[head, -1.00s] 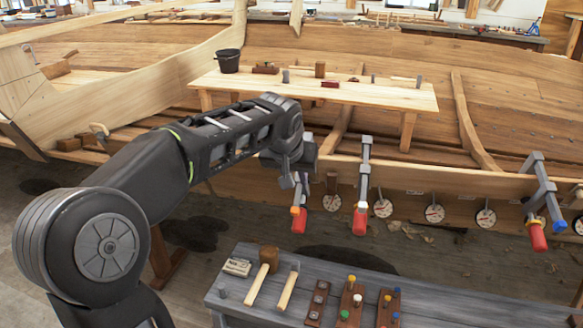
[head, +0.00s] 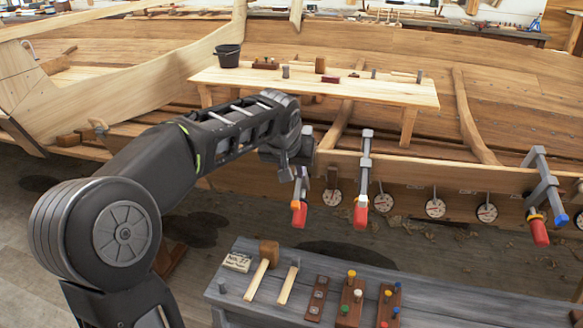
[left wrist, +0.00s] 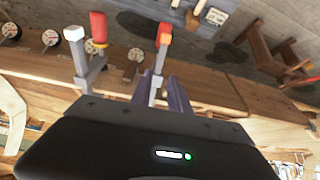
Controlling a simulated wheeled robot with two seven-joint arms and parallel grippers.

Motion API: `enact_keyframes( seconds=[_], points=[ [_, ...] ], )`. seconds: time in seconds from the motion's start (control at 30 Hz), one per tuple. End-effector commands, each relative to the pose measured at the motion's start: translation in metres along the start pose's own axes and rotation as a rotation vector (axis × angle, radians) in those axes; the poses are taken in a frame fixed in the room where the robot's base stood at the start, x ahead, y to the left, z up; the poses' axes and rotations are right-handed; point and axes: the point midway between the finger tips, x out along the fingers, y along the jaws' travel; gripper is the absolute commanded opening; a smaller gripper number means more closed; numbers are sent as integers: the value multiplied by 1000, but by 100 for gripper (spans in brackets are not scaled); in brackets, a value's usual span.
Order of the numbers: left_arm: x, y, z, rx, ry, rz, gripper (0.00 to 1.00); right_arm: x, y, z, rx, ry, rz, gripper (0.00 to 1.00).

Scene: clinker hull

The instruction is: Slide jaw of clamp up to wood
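Three grey bar clamps with red handles hang on the hull's plank edge in the head view: a left clamp with an orange collar (head: 299,214), a middle clamp (head: 365,165) and a right clamp with a blue piece (head: 545,190). My left gripper (head: 301,178) is at the left clamp, hiding its upper part. In the left wrist view the gripper's fingers (left wrist: 160,92) stand apart, with the left clamp's grey bar (left wrist: 157,62) between or just beyond them. Contact cannot be told. The middle clamp (left wrist: 84,62) stands to the left there. My right gripper is not in view.
Several round white dials (head: 435,208) hang below the wooden plank (head: 440,178). A grey bench (head: 240,290) with mallets and coloured pegs stands in front. A pale plank table (head: 330,88) with a black bucket (head: 227,56) stands behind the arm.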

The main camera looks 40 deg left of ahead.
Motion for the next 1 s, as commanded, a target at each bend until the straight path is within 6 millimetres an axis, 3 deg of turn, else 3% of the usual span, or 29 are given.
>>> enact_keyframes(
  seconds=[0.6, 1.0],
  points=[
    [82, 0, 2, 1, -2, 0, 22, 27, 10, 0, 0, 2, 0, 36],
    [100, 0, 0, 0, 0, 0, 22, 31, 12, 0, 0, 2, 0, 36]
  ],
)
